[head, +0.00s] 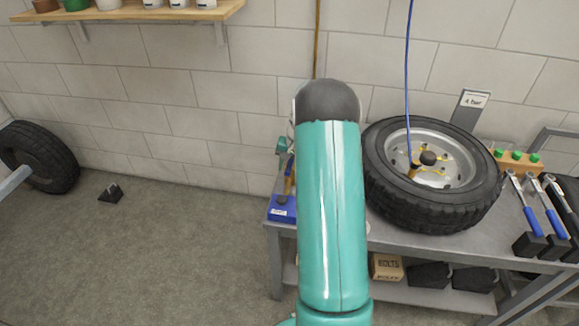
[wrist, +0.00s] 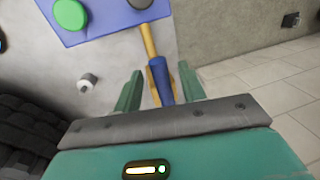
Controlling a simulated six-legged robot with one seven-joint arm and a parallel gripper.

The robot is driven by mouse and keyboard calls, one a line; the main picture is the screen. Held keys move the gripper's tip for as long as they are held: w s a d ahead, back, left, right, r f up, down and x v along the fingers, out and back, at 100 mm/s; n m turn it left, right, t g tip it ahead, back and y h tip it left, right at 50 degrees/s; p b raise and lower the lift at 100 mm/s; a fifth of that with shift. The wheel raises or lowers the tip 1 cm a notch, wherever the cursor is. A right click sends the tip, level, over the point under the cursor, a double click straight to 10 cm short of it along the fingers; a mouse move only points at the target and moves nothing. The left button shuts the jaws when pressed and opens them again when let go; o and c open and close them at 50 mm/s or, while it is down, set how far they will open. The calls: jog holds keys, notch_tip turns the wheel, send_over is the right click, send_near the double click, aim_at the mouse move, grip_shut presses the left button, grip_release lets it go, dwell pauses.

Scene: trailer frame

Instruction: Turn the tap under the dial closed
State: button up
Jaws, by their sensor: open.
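In the wrist view my gripper (wrist: 158,76) is open, with its two teal fingers spread apart. Between them in the picture shows a rod with a yellow upper part and a blue lower end (wrist: 162,83); I cannot tell whether the fingers touch it. The rod meets a blue panel (wrist: 100,22) that bears a green round part (wrist: 70,14) and a dark round part. In the head view a blue block (head: 283,212) with a white label sits at the bench's left edge, partly behind my arm. I cannot make out a dial or which part is the tap.
A wheel (head: 385,195) lies on the grey bench (head: 400,236), with a blue hose (head: 407,80) hanging down to it. Blue-handled tools (head: 530,205) stand at the right. A "4 bar" sign (head: 472,101) is behind the wheel. The floor (head: 150,260) at left is mostly clear.

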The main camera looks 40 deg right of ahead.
grip_shut()
jog(key=shift+d, duration=0.1)
dwell(0.3)
jog(key=d+n+g, duration=0.3)
jog(key=d+n, duration=0.4)
jog(key=n, duration=1.1)
jog(key=shift+d, duration=0.4)
jog(key=shift+r, duration=0.1)
